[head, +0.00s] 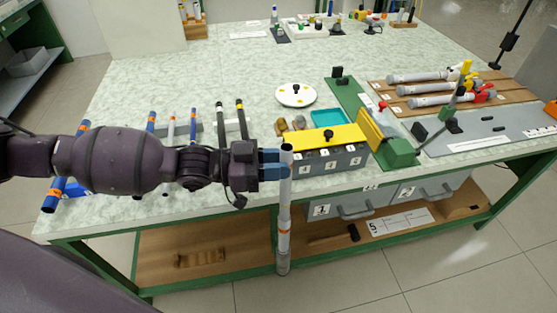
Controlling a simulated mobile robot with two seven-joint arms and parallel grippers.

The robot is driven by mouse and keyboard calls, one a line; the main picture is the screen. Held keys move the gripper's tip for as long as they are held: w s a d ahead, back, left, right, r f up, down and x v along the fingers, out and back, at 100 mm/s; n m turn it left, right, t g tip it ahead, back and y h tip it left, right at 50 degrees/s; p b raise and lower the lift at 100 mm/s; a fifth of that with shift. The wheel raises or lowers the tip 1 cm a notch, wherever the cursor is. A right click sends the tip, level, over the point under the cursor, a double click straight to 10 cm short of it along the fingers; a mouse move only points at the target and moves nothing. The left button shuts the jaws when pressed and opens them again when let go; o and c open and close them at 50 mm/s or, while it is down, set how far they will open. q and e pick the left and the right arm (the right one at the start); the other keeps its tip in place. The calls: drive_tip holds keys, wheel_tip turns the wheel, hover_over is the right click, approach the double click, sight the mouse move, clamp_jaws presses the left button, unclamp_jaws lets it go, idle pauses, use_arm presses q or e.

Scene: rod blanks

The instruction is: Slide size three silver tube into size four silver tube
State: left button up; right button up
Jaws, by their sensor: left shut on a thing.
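My left gripper (277,165) comes in from the left with blue fingers shut on a long silver tube (285,195). The tube is upright in front of the table's near edge, gripped close to its top end. A red-orange band and a pale label show on its lower part, and its bottom end hangs over the lower shelf. The lower part looks a little wider; I cannot tell whether this is one tube or one inside another. No size number is readable on it. My right gripper is not in view.
Several blue, white and black rods (193,124) lie at left behind my arm. A grey numbered box with a yellow top (345,137) stands right of the tube. Silver tubes with coloured fittings (425,87) lie on a brown board.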

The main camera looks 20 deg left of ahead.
sight(285, 203)
use_arm(q)
drive_tip(key=shift+f+b, duration=0.35)
drive_tip(key=shift+f, duration=0.5)
drive_tip(key=shift+f+b, duration=0.35)
drive_tip(key=shift+f, duration=0.6)
drive_tip(key=shift+f+b, duration=0.3)
drive_tip(key=shift+f, duration=0.35)
drive_tip(key=shift+f+b, duration=0.3)
drive_tip(key=shift+f, duration=0.55)
drive_tip(key=o, duration=0.8)
drive_tip(key=shift+a, duration=0.1)
